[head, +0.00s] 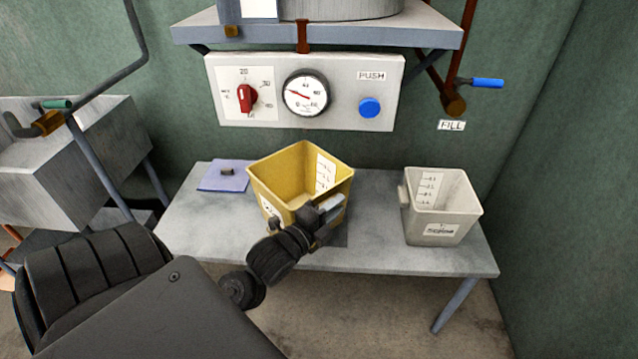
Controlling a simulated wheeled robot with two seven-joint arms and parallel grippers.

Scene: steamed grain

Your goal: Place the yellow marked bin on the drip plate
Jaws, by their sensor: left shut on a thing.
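The yellow bin (275,183) is in the middle of the head view, upright or nearly so, with a measuring scale inside and a white label on its front. My left gripper (326,209) is shut on the bin's near right side; my wrist hides part of its front. A dark grey patch (338,238) shows under and right of the bin, possibly the drip plate or a shadow. I cannot tell whether the bin touches the surface below. My right gripper is not in view.
A white bin (431,234) with a label stands on the right of the grey table (375,190). A blue-violet sheet (213,182) with a small dark object lies at the back left. A control panel (347,72) and a shelf (430,33) are above.

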